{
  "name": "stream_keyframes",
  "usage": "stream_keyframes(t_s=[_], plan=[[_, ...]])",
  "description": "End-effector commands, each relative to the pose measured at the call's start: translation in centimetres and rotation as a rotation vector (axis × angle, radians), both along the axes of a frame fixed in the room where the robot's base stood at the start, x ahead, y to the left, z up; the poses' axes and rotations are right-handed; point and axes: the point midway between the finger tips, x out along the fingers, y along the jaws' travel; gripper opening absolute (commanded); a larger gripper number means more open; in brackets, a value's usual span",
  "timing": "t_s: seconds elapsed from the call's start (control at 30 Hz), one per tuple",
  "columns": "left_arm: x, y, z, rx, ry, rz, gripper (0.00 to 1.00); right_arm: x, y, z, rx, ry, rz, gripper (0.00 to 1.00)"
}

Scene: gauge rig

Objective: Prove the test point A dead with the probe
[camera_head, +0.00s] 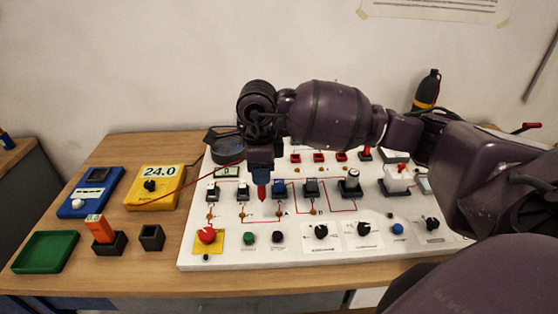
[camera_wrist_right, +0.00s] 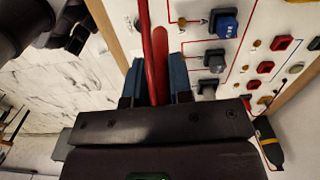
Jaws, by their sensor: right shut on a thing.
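My right gripper (camera_head: 261,172) is shut on the red probe (camera_head: 261,191) and holds it upright, tip down, over the white panel (camera_head: 225,256). In the right wrist view the probe (camera_wrist_right: 160,65) sits between the blue fingertips. The tip is by the row of orange test points; I cannot tell whether it touches one. A test point (camera_head: 280,213) beside a small A-like label lies just right of the probe. A red lead runs to the yellow meter (camera_head: 168,199), which reads 24.0. A dark part of mine, perhaps the left gripper (camera_wrist_right: 75,25), shows in the right wrist view.
An orange block (camera_head: 103,229) stands in a black holder, beside an empty black holder (camera_head: 152,238). A green tray (camera_head: 45,252) and a blue device (camera_head: 90,192) are at the left. Switches and knobs, including a red knob (camera_head: 207,235), crowd the panel. My right arm covers its right part.

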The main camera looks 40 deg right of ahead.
Motion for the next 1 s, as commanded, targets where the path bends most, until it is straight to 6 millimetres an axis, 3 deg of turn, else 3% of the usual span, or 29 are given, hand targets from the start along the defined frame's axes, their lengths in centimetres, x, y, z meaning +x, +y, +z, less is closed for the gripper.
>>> stream_keyframes(t_s=[0.7,1.0], plan=[[0.1,0.0,0.4,0.000,-0.003,0.000,0.46,0.9,-4.4,-0.3,-0.001,0.005,-1.377,0.00],[-0.3,0.1,0.3,0.000,0.004,0.003,0.46,1.1,-5.5,-0.4,-0.002,0.004,-1.728,0.00]])
